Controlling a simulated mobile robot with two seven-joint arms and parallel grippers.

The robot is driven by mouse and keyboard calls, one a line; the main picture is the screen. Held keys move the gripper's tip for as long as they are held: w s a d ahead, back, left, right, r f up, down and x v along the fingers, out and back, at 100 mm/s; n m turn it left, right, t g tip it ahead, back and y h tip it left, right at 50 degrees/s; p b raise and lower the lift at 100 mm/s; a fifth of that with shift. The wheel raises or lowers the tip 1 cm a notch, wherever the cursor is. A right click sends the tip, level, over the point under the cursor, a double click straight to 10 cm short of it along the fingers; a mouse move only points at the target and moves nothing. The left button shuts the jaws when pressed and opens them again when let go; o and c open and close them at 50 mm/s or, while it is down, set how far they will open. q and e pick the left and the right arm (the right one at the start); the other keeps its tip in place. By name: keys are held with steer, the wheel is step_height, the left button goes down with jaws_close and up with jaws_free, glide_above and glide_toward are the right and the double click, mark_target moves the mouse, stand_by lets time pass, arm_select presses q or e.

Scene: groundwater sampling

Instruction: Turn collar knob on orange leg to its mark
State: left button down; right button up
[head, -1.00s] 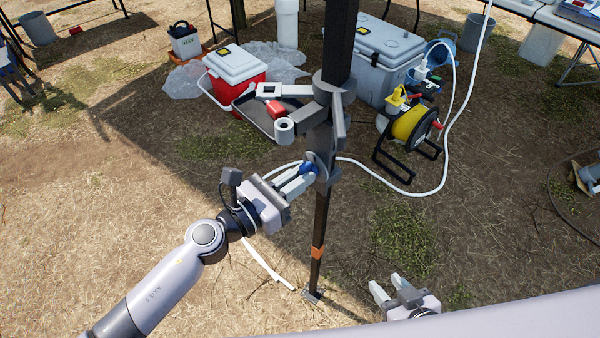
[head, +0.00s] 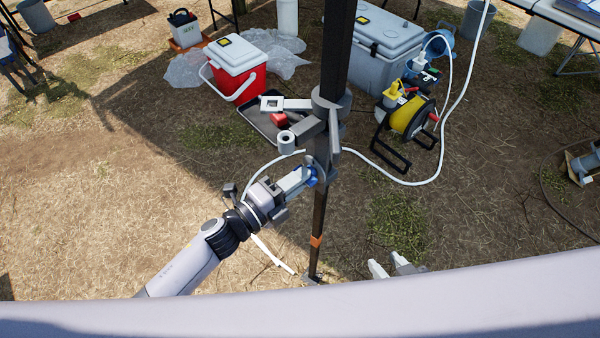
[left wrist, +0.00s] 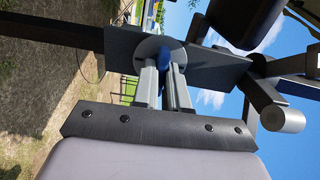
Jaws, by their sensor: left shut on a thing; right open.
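The dark leg (head: 319,215) stands upright in the middle of the head view, with an orange band (head: 315,241) low on it. A grey collar bracket (head: 328,125) sits around the leg. The blue collar knob (head: 312,177) is on the collar's lower part, facing left. My left gripper (head: 305,179) is shut on the knob. In the left wrist view the blue knob (left wrist: 178,75) shows between the two fingers, in front of a round grey disc (left wrist: 160,48). I cannot make out a mark. My right gripper (head: 388,267) is open and empty at the lower right, partly hidden by my own body.
A dark tray (head: 262,124) with a red item lies behind the leg, near a red-and-white cooler (head: 236,72). A yellow cable reel (head: 406,117) and a grey cooler box (head: 378,55) stand behind right. A white hose (head: 415,183) loops over the ground. The left foreground is clear.

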arm_select(q)
steer(key=n, duration=1.7)
steer(key=shift+n, duration=0.3)
steer(key=c, duration=1.1)
jaws_free()
steer(key=shift+v, duration=3.6)
steer(key=shift+s, duration=0.15)
